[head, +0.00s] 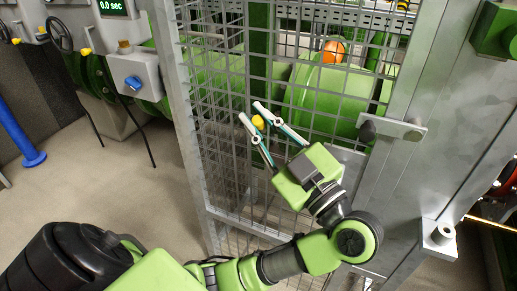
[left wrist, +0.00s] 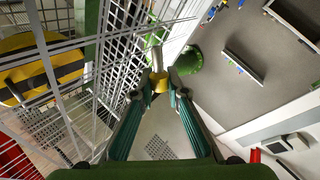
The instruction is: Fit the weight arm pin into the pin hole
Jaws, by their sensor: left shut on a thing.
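My left gripper (head: 254,116) is raised in front of the mesh gate. It is shut on a small piece with a yellow end (head: 258,122), which I take to be the pin. In the left wrist view, the fingertips (left wrist: 160,85) close on the pin's yellow end (left wrist: 159,84), and a grey part (left wrist: 155,58) extends beyond it. I cannot make out the pin hole or the weight arm for certain. The pin is apart from the flat metal bracket (head: 393,128) at the right. My right gripper is not in view.
The wire mesh gate (head: 222,90) stands close to the left gripper, with a thick metal post (head: 435,100) at right. Green machinery (head: 325,98) is behind the mesh. A grey box with a blue knob (head: 135,78) is at left. Open floor (head: 110,185) lies lower left.

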